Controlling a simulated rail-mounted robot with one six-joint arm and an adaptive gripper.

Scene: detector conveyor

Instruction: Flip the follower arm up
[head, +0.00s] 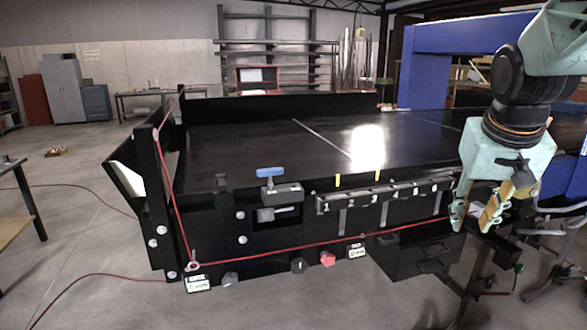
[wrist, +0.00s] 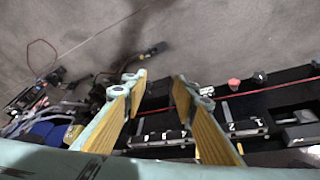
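No part is labelled follower arm, so I cannot tell for certain which one it is. A numbered grey rail (head: 385,196) runs along the front of the black conveyor, with slim grey bars hanging below it and two yellow tabs standing above. It also shows in the wrist view (wrist: 160,137). To its left, a blue-handled clamp block (head: 281,192) sits above a short silver lever (head: 278,213). My gripper (head: 474,215) is open and empty, pointing down near the right end of the rail. In the wrist view its yellow-padded fingers (wrist: 159,84) are apart with nothing between them.
A red cord (head: 300,248) stretches along the conveyor front. Below it are a red knob (head: 328,259), dark knobs and two white tags. A black drawer box (head: 418,252) hangs under the right end. A blue frame (head: 455,38) stands behind my arm. The conveyor top is clear.

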